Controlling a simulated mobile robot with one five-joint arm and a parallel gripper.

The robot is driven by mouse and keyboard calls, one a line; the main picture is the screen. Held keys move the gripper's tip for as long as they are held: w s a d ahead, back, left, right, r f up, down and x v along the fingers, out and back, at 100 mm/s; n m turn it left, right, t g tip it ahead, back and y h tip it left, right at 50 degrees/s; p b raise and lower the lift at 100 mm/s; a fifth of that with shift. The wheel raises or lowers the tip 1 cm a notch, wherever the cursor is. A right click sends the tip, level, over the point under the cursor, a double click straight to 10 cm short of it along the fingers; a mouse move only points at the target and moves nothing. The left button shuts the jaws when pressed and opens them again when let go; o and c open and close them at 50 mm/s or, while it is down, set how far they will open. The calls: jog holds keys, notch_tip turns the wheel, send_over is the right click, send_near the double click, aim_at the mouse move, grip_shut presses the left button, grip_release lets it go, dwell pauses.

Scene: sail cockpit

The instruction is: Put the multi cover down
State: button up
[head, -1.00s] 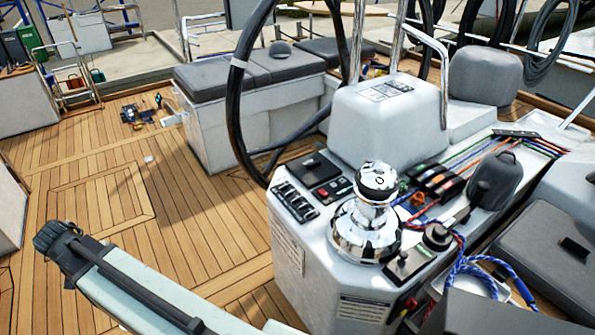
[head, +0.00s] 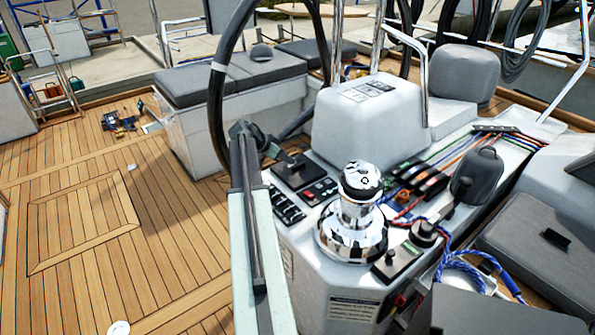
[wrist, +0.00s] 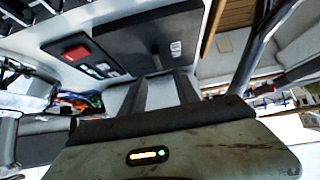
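A black square panel (head: 293,178) is set in the white console beside the steering wheel, and I take it to be the multi cover. In the wrist view, the dark plate (wrist: 118,38) has a short grey tab standing out of it. I cannot tell how far the cover is raised. My gripper (head: 277,151) is at the panel's far left side, above the console. In the wrist view, the two dark fingers (wrist: 166,88) are apart, pointing toward the plate, with nothing seen between them. Whether they touch the tab is unclear.
A chrome winch (head: 355,215) stands right of the panel. Switches (head: 285,205) and a red button line the panel's near side. The black steering wheel (head: 216,95) rises close to my arm. Ropes (head: 465,262) lie at the right. The wooden deck (head: 80,220) at left is open.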

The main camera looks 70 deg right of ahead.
aim_at(297, 165)
jog(key=b+x, duration=0.4)
jog(key=x, duration=0.1)
jog(key=b+x, duration=0.2)
jog(key=x, duration=0.1)
jog(key=shift+w+a+f, duration=0.15)
jog(key=shift+a+f, duration=0.15)
jog(key=shift+a, duration=0.05)
jog(key=shift+r, duration=0.2)
grip_shut()
